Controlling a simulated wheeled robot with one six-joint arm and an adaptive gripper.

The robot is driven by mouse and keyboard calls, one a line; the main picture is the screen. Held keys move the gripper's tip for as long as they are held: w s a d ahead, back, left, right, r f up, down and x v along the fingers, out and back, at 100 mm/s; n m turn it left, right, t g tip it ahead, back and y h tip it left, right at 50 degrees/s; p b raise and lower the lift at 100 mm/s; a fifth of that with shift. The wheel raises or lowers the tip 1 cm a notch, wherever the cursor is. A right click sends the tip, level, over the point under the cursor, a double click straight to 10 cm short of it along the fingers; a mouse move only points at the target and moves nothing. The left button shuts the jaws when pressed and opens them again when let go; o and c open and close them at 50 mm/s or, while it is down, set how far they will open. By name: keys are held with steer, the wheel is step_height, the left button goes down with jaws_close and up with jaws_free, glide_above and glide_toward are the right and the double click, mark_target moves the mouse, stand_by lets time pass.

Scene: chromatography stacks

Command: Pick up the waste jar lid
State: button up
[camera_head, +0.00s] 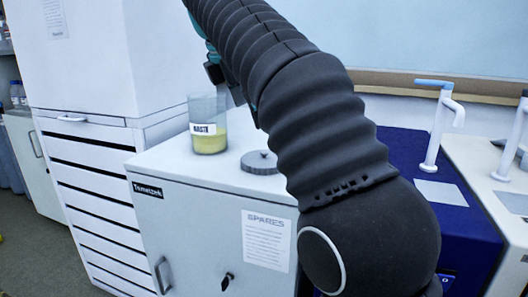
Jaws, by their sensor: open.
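The waste jar lid (260,162) is a dark grey round disc with a small raised middle. It lies flat on the white cabinet top, to the right of the waste jar and partly beside my arm's outline. The waste jar (209,141) is clear and uncovered, holds yellow content, and carries a "WASTE" label. My gripper (234,92) shows only in part, behind my dark ribbed arm, above and to the right of the jar. It is open and apart from the lid. Its fingertips are mostly hidden, so its exact height over the lid is unclear.
The jar and lid stand on a white cabinet (165,166) with a "SPARES" sheet on its front. A white drawer unit (95,180) rises at left. Cabinet top is bare between jar and front edge.

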steer(key=a, duration=0.1)
glide_above(267, 161)
steer(key=s+a, duration=0.2)
steer(key=shift+n, duration=0.4)
step_height(267, 161, down, 7)
steer(key=shift+a+f, duration=0.1)
steer(key=shift+a, duration=0.05)
steer(key=shift+d+b+x, duration=0.15)
steer(key=shift+b+x, duration=0.2)
steer(key=shift+x, duration=1)
steer(key=shift+d+b+x, duration=0.15)
steer(key=shift+b+x, duration=0.2)
steer(key=shift+x, duration=1)
steer(key=shift+w, duration=0.1)
steer(key=c, duration=0.9)
